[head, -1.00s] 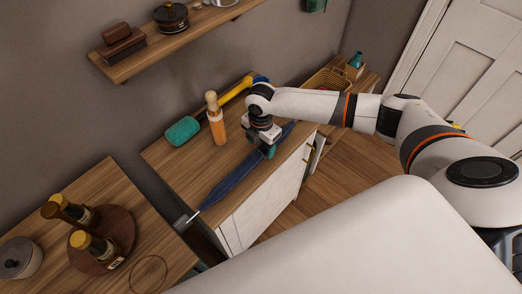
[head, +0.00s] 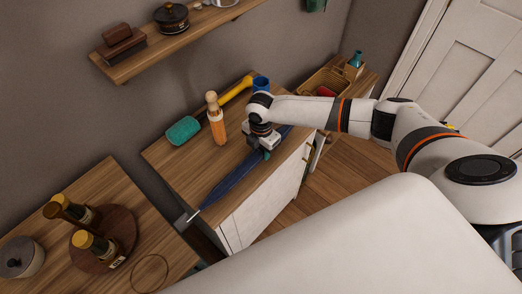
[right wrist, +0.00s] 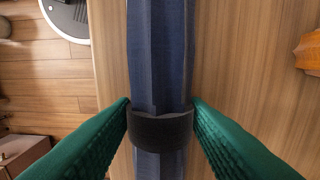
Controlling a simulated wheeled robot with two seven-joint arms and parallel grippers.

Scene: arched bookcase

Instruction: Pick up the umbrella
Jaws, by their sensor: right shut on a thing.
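The umbrella (head: 232,180) is folded and dark blue, with a thin pale tip. It lies slanted along the front of the wooden cabinet top, its tip toward the front left corner. My right gripper (head: 265,153) is over its far part, pointing down. In the right wrist view the green fingers (right wrist: 160,118) press on both sides of the umbrella (right wrist: 160,55) at its black band (right wrist: 160,132). The umbrella's far end is partly hidden by my gripper in the head view. My left gripper is not in view.
Bottles (head: 95,246) stand on the left counter. A wall shelf (head: 180,43) hangs above.

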